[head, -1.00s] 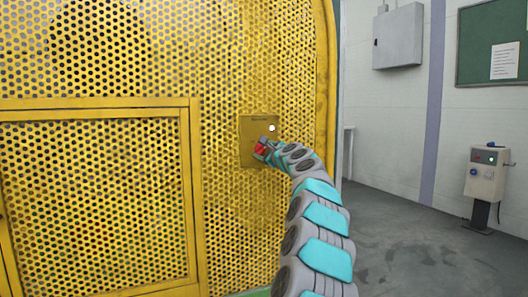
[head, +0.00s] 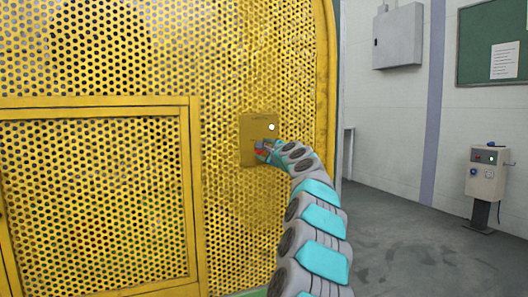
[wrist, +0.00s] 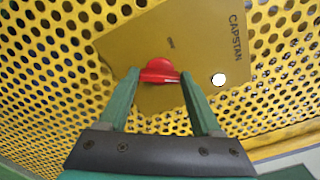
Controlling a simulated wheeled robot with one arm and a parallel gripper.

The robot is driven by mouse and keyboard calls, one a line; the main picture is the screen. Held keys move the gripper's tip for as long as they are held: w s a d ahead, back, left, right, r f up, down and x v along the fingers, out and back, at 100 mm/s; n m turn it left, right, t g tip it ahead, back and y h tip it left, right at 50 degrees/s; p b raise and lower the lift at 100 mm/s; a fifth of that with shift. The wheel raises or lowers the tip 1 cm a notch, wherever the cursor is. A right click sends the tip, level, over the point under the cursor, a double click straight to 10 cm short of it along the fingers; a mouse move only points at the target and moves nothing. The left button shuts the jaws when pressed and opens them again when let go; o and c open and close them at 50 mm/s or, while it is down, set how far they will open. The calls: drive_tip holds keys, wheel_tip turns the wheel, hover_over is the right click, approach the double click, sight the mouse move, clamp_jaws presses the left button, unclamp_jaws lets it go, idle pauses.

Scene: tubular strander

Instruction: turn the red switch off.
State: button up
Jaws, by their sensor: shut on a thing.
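The red switch (wrist: 160,72) is a red handle on a yellow plate (wrist: 130,45) marked CAPSTAN, with a small, unreadable label beside the handle. My gripper (wrist: 160,76) has one green finger at each end of the handle and is shut on it. In the head view my gripper (head: 264,148) is at the lower right part of the plate (head: 249,128). Only a little red shows there, and my wrist hides the rest. A round white lamp (wrist: 218,79) sits on the plate near the right finger; it also shows above my gripper in the head view (head: 271,127).
The plate sits on a yellow perforated guard (head: 225,215), with a framed panel (head: 95,205) to its left. A pedestal control box (head: 487,175) stands apart at the right. A grey cabinet (head: 398,37) hangs on the wall. The floor between looks clear.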

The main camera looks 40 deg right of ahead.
drive_tip(key=n+b, duration=0.1)
drive_tip(key=n, duration=0.3)
drive_tip(key=n+b, duration=0.1)
drive_tip(key=n, duration=0.3)
drive_tip(key=f+n+b, duration=0.1)
drive_tip(key=n+b, duration=0.1)
drive_tip(key=n, duration=0.1)
drive_tip(key=shift+n, duration=0.4)
drive_tip(key=shift+r+n, duration=0.15)
drive_tip(key=shift+n, duration=0.45)
drive_tip(key=shift+n+b, duration=0.35)
drive_tip(key=shift+n, duration=0.55)
drive_tip(key=o, duration=1.4)
